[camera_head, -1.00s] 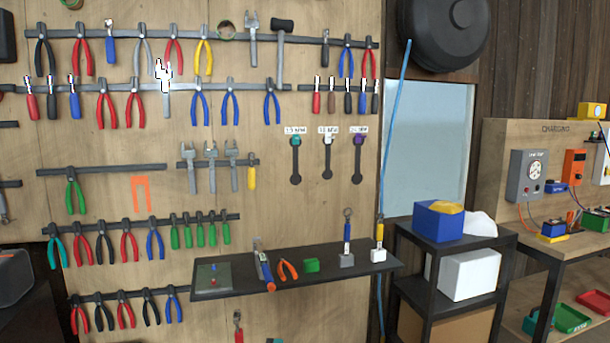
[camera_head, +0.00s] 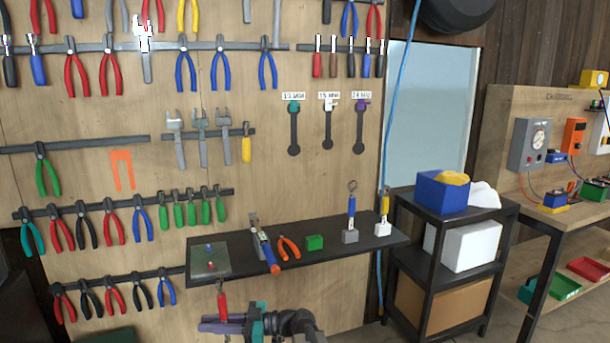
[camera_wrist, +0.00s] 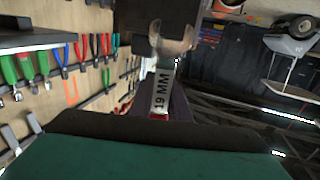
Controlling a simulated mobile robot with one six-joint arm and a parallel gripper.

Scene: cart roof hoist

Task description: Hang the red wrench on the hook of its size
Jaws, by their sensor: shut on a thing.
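The red wrench (camera_head: 222,302) is held upright in my gripper (camera_head: 228,322), below the dark shelf at the bottom of the head view. In the wrist view its shank (camera_wrist: 162,94) reads 19 MM, and its open-ended jaw points up. My gripper is shut on it. On the board to the upper right are three hooks: a teal hook (camera_head: 294,106), a white hook (camera_head: 330,104) and a purple hook (camera_head: 361,107). Each has a small size label above and a dark wrench outline below. I cannot read the labels surely. No wrench hangs on these hooks.
The dark shelf (camera_head: 340,243) juts out between my gripper and the hooks. Tool rails fill the board to the left. A black rack (camera_head: 450,215) stands at the right.

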